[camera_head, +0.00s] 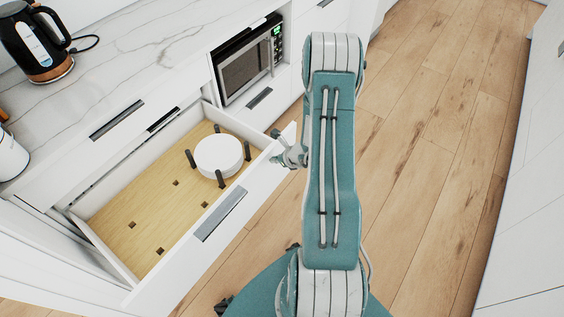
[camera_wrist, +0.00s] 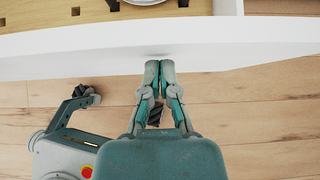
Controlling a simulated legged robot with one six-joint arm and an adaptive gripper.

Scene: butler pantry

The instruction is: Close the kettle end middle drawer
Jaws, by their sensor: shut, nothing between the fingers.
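The open drawer (camera_head: 255,201) is pulled well out below the counter at the kettle end, with a dark handle (camera_head: 220,214) on its front. Its wooden base (camera_head: 130,225) has pegs around a stack of white plates (camera_head: 218,155). In the wrist view, my gripper (camera_wrist: 160,66) is shut and empty, with its tips at the outer face of the drawer front (camera_wrist: 230,48). Whether they touch it I cannot tell. In the head view, my gripper (camera_head: 291,158) is partly hidden behind my arm, near the right end of the drawer front. The kettle (camera_head: 38,45) stands on the counter.
The marble counter (camera_head: 130,70) runs above the drawer. Another drawer front with a handle (camera_head: 117,119) is closed above it. A microwave (camera_head: 247,68) sits in a niche at the back. The wooden floor (camera_head: 420,130) is clear to the right, up to white cabinets (camera_head: 535,190).

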